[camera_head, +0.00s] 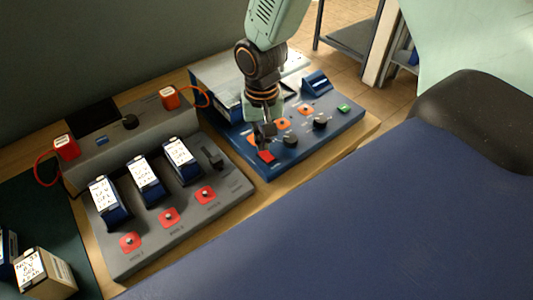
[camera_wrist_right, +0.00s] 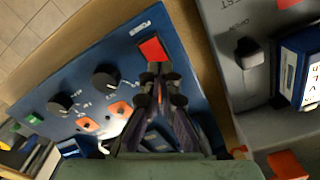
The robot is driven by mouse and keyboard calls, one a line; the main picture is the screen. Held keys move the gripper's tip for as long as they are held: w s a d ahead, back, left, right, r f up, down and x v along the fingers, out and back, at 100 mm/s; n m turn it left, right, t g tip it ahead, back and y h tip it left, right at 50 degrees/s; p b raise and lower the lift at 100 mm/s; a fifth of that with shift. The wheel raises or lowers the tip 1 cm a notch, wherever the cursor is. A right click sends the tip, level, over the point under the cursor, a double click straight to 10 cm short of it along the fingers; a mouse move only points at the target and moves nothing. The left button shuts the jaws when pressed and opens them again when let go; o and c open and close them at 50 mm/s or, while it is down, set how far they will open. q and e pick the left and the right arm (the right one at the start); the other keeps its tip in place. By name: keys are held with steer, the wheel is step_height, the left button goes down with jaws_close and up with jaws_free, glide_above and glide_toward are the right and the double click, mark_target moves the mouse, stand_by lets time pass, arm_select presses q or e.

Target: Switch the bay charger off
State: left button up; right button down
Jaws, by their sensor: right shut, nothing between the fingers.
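The bay charger is a blue panel (camera_head: 335,117) with black knobs (camera_head: 320,121), orange patches and a green button (camera_head: 344,108). Its red power switch (camera_head: 266,157) sits at the near left corner. My right gripper (camera_head: 266,134) points down at that corner, shut and empty. In the right wrist view the fingertips (camera_wrist_right: 158,72) are just short of the red switch (camera_wrist_right: 152,49), under the printed word "POWER". I cannot tell if they touch it. The gripper hides part of the panel. My left gripper is not in view.
A grey battery dock (camera_head: 235,187) stands left of the charger, with three blue batteries (camera_head: 145,180) and red switch plates (camera_head: 169,216). Red connectors (camera_head: 66,147) with cables sit behind. Another battery (camera_head: 45,272) stands on a dark green mat at lower left.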

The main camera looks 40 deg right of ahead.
mark_target(263, 152)
steer(key=shift+d+f, duration=0.15)
steer(key=shift+f, duration=0.05)
steer(key=shift+f, duration=0.2)
steer(key=shift+f+b, duration=0.55)
steer(key=shift+f, duration=0.05)
stand_by(0.6)
steer(key=shift+s, duration=0.1)
step_height(263, 152, up, 2)
steer(key=shift+p, duration=1.1)
steer(key=shift+r+p, duration=0.85)
steer(key=shift+r, duration=0.1)
step_height(263, 152, up, 2)
steer(key=shift+r+p, duration=0.1)
steer(key=shift+p, duration=1)
steer(key=shift+r+p, duration=0.55)
steer(key=shift+p, duration=0.05)
